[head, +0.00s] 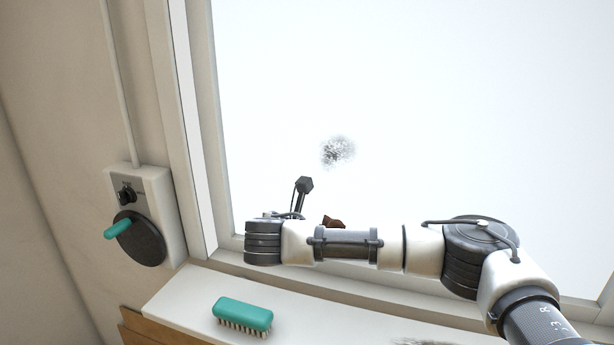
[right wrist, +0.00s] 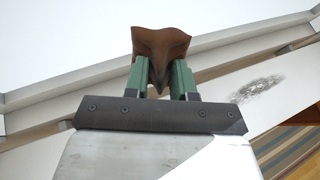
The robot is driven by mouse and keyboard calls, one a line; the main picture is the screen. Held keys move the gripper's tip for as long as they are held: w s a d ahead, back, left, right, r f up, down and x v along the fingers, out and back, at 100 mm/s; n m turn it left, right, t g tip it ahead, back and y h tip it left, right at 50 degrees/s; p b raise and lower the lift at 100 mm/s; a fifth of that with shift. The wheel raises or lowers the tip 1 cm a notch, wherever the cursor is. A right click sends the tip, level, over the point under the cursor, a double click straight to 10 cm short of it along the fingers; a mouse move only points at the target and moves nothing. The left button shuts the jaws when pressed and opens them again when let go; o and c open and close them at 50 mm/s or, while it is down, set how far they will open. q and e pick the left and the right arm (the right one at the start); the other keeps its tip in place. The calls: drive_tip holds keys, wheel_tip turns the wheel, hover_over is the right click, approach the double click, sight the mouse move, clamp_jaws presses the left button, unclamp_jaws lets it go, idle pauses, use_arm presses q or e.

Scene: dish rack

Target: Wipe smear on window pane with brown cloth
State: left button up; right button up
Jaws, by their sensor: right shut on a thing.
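A grey speckled smear (head: 338,151) is on the bright window pane (head: 450,110), above my right forearm in the head view. My right gripper (right wrist: 160,72) shows in the right wrist view, its two green fingers shut on the brown cloth (right wrist: 160,45). The cloth is bunched between the fingers and flares out beyond their tips. In the head view only a small bit of the cloth (head: 333,222) shows above my arm, below the smear; the fingers are hidden there. Whether the cloth touches the pane cannot be told. My left gripper is not in view.
A teal brush (head: 242,315) lies bristles down on the white sill (head: 180,300). A second grey smear (head: 420,342) is on the sill, also in the wrist view (right wrist: 258,88). A wall box with a teal-handled crank (head: 135,235) is left of the window frame (head: 190,130).

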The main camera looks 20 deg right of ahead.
wheel_tip(320, 180, up, 7)
drive_tip(key=w+a+n+t+y+p, duration=0.1)
drive_tip(key=w+n+t, duration=0.1)
drive_tip(key=n+t, duration=0.3)
drive_tip(key=t, duration=0.3)
approach(323, 160)
drive_tip(key=shift+b+x, duration=0.65)
drive_tip(key=shift+x, duration=1.65)
drive_tip(key=shift+w, duration=0.25)
drive_tip(key=shift+x, duration=0.85)
drive_tip(key=shift+d, duration=0.1)
